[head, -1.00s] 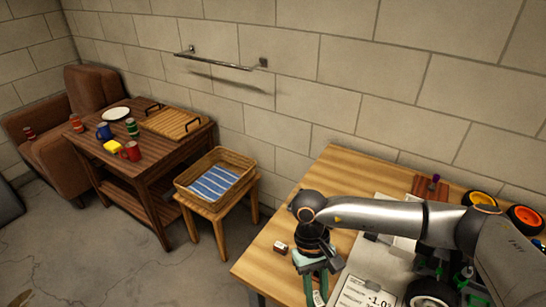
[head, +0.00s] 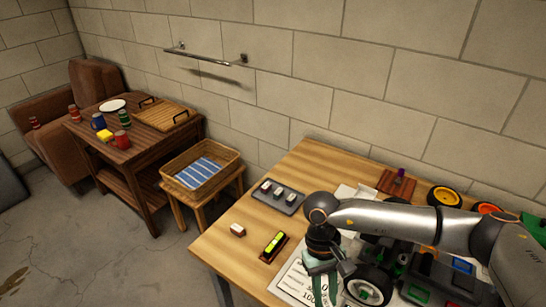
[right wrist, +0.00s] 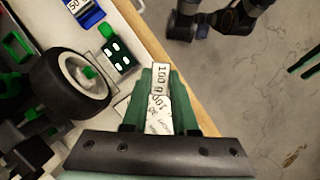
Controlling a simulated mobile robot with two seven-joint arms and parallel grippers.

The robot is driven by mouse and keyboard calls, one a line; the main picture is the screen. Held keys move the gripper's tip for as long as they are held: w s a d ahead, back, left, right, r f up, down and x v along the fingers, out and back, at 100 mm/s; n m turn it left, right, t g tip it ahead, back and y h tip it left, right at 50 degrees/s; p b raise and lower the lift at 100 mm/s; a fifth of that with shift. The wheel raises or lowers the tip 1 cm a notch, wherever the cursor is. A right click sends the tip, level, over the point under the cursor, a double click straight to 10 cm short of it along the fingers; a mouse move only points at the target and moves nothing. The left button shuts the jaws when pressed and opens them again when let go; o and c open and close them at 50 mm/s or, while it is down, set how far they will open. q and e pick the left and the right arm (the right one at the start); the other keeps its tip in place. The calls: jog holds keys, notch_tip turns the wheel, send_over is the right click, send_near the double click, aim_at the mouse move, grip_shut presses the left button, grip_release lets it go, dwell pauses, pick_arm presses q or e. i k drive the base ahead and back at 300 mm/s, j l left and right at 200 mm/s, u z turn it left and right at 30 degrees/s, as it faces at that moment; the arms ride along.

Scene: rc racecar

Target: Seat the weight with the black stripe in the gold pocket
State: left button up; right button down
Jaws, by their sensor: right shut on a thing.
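My right gripper (right wrist: 160,100) is shut on a small pale block (right wrist: 160,76) marked "100 g". The block's other faces are hidden between the fingers, and I cannot make out a black stripe. In the head view, my right gripper (head: 318,288) points down over the table's front part, left of the racecar's near wheel (head: 369,284). The racecar (head: 425,262) is partly hidden by my arm. A blue holder (right wrist: 85,14) with a block marked "50" shows on it in the right wrist view. I cannot pick out a gold pocket. My left gripper is out of view.
A grey tray (head: 278,197) with several small blocks lies on the wooden table (head: 300,165). A small pale and red-brown block (head: 237,230) and a level with a yellow-green window (head: 274,243) lie nearer. A printed sheet (head: 292,285) is beside my gripper. Loose wheels (head: 445,196) stand behind.

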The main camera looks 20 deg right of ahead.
aim_at(429, 251)
jog(key=k+l, duration=0.2)
jog(key=l, duration=0.15)
jog(key=k+l, duration=0.15)
jog(key=l, duration=0.2)
jog(key=k+l, duration=0.2)
jog(key=l, duration=0.2)
